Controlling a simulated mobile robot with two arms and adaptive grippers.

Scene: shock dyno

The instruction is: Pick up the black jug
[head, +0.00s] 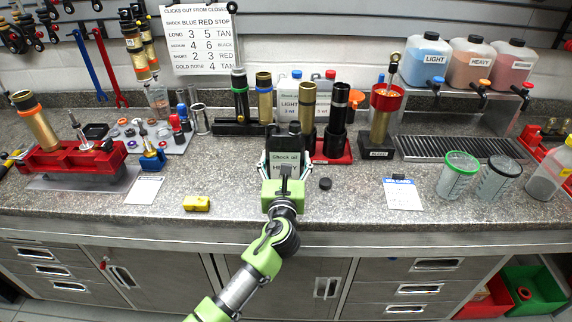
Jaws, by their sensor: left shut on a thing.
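The black jug (295,128), with a pale "Shock oil" label on its front, stands near the middle of the counter in the head view. My left gripper (284,172) is in front of it and shut on it, hiding its lower part and some of its label. I cannot tell whether the jug's base touches the counter. My right gripper is not in view.
A loose black cap (325,183) lies right of the jug. A yellow block (196,203) lies to the left. Shock bodies and a red stand (332,156) crowd close behind and right. The front counter strip is mostly clear; measuring cups (459,170) stand right.

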